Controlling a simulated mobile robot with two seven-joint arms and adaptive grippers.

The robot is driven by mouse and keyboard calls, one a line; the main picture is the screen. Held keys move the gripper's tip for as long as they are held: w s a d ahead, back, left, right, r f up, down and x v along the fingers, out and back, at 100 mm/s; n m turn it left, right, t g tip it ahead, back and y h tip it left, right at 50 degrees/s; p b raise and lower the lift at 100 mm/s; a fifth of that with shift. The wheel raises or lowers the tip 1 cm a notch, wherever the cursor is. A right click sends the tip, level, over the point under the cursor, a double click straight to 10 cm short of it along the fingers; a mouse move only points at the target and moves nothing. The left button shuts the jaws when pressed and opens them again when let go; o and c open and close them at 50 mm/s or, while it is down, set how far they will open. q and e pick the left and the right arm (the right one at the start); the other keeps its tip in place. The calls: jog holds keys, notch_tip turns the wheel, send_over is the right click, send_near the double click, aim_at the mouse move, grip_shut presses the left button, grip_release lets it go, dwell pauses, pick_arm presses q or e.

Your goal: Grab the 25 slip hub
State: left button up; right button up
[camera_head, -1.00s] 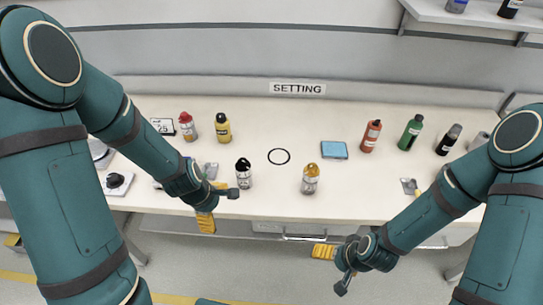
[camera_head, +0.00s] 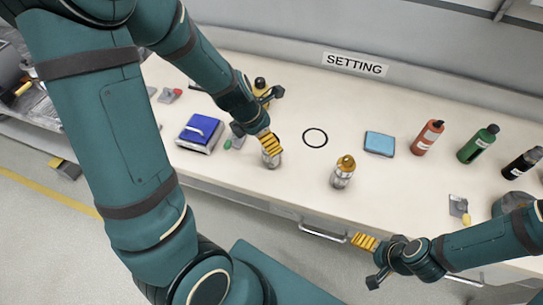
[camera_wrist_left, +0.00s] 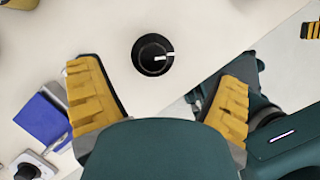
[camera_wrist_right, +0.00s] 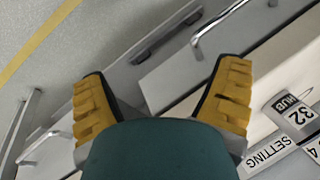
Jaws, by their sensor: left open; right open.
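No thing in these frames can be told for sure as the 25 slip hub. A card reading "32 HUB" (camera_wrist_right: 294,109) shows in the right wrist view, beside the SETTING label. My left gripper (camera_head: 274,118) is open and empty over the front left part of the bench. Below it stands a small bottle (camera_head: 271,160), partly hidden by a yellow finger. In the left wrist view a round black-topped thing (camera_wrist_left: 152,57) with a white mark lies between and beyond the open fingers. My right gripper (camera_head: 366,262) is open and empty in front of the bench edge.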

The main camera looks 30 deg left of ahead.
pick_arm(q)
jog(key=shift+b+x, duration=0.45)
jog(key=shift+x, duration=0.6)
jog(key=b+x, duration=0.2)
jog(key=x, duration=0.1)
jog(key=a+b+x, duration=0.1)
jog(key=x, duration=0.1)
jog(key=shift+w, duration=0.2)
jog(key=c, duration=1.4)
